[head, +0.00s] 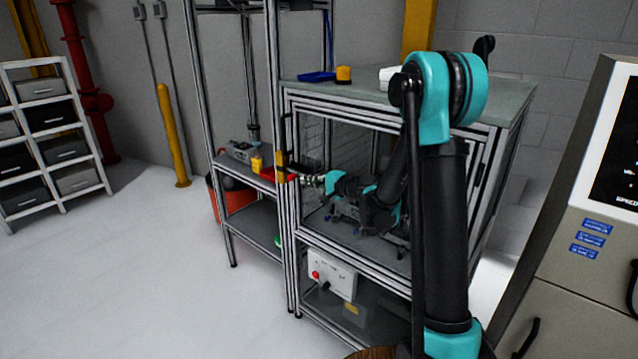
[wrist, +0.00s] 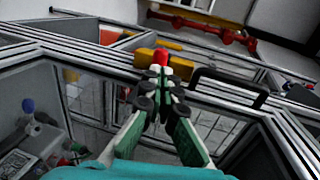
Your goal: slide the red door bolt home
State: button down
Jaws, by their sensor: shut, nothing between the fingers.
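The red door bolt shows as a red knob (wrist: 160,57) in the wrist view, at the metal door frame beside a yellow block (wrist: 145,56). A yellow piece (head: 281,174) also shows on the cabinet's front post in the head view. My gripper (wrist: 160,82) is shut and empty, its fingertips right in front of the red knob. I cannot tell whether they touch it. In the head view my gripper (head: 313,179) is level with the yellow piece, just to its right. The bolt's shaft and socket are mostly hidden.
A black door handle (wrist: 229,86) is to the right of the bolt in the wrist view. The metal-framed cabinet (head: 400,262) has mesh and glass-like panels. A shelf rack (head: 228,168) stands to its left. Floor (head: 150,260) at the left is clear.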

aim_at(294, 176)
jog(key=shift+x, duration=1.7)
jog(key=x, duration=0.3)
jog(key=shift+w+a+r, duration=0.1)
jog(key=shift+a+r, duration=0.1)
jog(key=shift+r, duration=0.05)
jog(key=shift+d, duration=0.1)
jog(key=shift+d, duration=0.1)
jog(key=v, duration=1.4)
jog(key=shift+r, duration=0.1)
